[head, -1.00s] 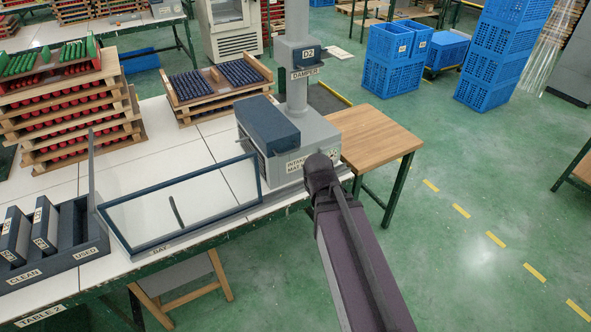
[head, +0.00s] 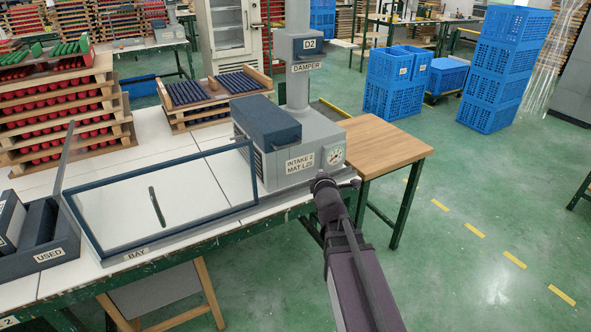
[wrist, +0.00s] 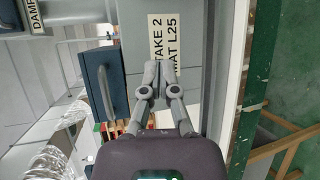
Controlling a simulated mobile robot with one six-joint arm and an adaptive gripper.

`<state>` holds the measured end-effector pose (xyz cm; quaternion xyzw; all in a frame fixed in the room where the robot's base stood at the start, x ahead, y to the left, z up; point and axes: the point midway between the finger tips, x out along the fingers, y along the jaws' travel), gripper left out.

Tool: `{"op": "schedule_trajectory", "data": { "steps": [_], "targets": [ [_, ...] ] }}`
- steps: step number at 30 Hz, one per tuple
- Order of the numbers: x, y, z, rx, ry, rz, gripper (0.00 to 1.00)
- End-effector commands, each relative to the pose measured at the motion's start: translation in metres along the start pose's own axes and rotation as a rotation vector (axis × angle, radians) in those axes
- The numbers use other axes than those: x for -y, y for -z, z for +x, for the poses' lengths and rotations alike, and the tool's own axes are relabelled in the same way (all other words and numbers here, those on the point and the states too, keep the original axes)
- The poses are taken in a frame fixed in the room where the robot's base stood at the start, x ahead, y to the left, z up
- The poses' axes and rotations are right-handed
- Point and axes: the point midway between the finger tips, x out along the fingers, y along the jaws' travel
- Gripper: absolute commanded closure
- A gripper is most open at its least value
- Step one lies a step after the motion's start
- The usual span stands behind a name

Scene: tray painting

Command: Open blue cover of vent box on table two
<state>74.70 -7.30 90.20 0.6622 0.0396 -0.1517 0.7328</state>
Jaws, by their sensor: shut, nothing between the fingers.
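The vent box (head: 318,146) is a grey box with a label reading INTAKE 2 MAT L25, standing at the right end of table two. Its blue cover (head: 266,122) sits on the left part of the box and looks closed. In the wrist view the blue cover (wrist: 92,72) shows at the left with a curved grey handle (wrist: 106,92). My gripper (wrist: 158,68) is shut and empty, over the label face, to the right of the handle and apart from it.
A damper column (head: 297,85) rises from the box. A framed clear panel (head: 160,195) marked BAY lies left of it, with a dark bin (head: 60,245) marked USED beyond. A wooden side table (head: 385,143) adjoins at the right. Open green floor lies at right.

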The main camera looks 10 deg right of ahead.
Motion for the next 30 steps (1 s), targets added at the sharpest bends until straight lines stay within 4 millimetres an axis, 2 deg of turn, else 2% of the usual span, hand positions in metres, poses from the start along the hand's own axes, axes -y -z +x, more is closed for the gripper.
{"op": "schedule_trajectory", "data": {
  "steps": [1, 13, 24, 30],
  "targets": [
    [0.012, 0.001, 0.007, -0.002, -0.043, -0.055, 1.0],
    [0.021, 0.011, 0.023, 0.034, -0.413, -0.529, 1.0],
    [0.041, 0.029, 0.017, 0.165, -0.754, -0.964, 1.0],
    [0.052, 0.039, 0.009, 0.253, -0.904, -1.141, 1.0]
  ]
}}
